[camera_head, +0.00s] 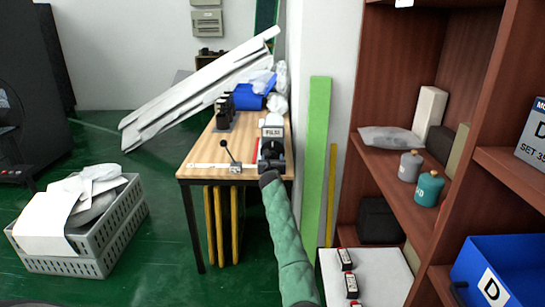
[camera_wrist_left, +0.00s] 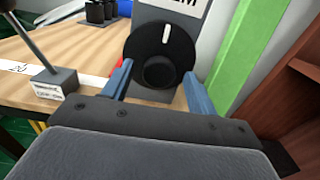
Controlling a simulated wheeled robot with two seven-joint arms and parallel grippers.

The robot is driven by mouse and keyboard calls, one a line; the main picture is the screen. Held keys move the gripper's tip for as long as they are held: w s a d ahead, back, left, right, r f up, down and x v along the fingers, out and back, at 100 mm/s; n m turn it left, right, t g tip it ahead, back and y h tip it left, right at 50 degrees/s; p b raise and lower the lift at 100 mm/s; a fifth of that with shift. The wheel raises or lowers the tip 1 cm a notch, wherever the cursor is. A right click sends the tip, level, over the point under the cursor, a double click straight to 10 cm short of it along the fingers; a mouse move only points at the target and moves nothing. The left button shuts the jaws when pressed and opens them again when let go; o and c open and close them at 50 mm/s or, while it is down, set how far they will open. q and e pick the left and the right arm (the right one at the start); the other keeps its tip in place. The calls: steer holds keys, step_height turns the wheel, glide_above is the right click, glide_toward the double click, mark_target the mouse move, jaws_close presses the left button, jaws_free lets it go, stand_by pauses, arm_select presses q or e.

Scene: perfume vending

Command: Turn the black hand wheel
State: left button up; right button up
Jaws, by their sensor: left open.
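The black hand wheel (camera_wrist_left: 148,42) is a round disc with a white mark near its top and a dark round hub or knob (camera_wrist_left: 158,74) at its lower middle. It sits on the front of a grey unit (camera_head: 272,133) labelled "PULSE" at the table's near right corner. My left gripper (camera_wrist_left: 157,69) is open, with one blue finger at each side of the lower wheel and the knob between them. I cannot tell whether the fingers touch it. In the head view my left gripper (camera_head: 268,178) is right before the unit and hides part of it. My right gripper is not in view.
A lever on a small grey base (camera_wrist_left: 55,82) stands left of the wheel on the wooden table (camera_head: 205,152). Black items (camera_head: 222,112) and a blue bin (camera_head: 248,98) are behind. A brown shelf (camera_head: 400,190) stands at right. A grey crate (camera_head: 95,255) is on the floor at left.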

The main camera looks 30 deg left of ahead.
arm_select(q)
steer(key=shift+x, duration=1.5)
steer(key=c, duration=1)
steer(key=shift+o, duration=0.2)
